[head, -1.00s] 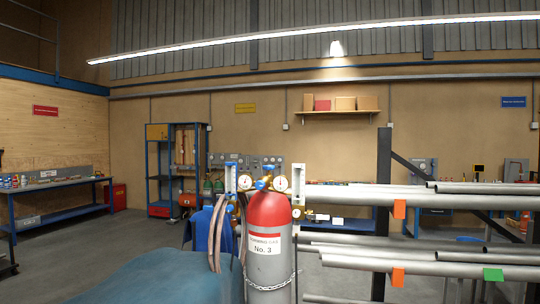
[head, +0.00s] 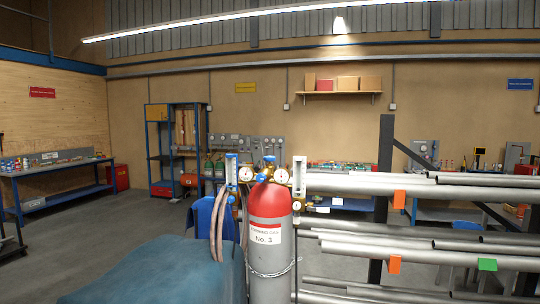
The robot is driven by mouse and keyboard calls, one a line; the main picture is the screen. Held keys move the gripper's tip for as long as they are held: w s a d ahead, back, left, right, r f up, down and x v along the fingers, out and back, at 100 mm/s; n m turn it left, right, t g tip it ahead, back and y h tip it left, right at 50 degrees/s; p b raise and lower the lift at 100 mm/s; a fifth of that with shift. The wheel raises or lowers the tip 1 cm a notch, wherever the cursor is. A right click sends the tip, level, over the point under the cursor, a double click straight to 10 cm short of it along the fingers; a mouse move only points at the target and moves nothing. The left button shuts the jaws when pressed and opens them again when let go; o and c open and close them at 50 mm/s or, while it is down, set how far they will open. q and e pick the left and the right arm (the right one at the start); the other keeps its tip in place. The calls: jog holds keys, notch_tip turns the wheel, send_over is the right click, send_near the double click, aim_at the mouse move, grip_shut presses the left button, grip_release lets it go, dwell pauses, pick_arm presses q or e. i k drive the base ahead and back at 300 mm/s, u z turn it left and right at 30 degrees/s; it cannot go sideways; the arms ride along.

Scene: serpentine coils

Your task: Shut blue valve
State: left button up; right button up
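Blue valve parts sit on the brass regulator assembly above the gas cylinder: a blue knob (head: 269,160) at top centre between two round gauges, and a blue piece (head: 231,169) at the left by a flowmeter. I cannot tell from this view whether any valve is open or shut. The cylinder (head: 267,250) is grey with a red shoulder, a label reading No. 3 and a chain around it. It stands upright in the centre foreground. Hoses (head: 218,225) hang at its left. Neither of my grippers is in view.
A rack of grey pipes (head: 400,188) with orange and green tags fills the right side. A blue-covered surface (head: 150,275) lies at the lower left front. Workbenches (head: 60,172) and a blue shelf (head: 175,150) stand farther back.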

aim_at(269, 158)
jog(key=i, duration=0.9)
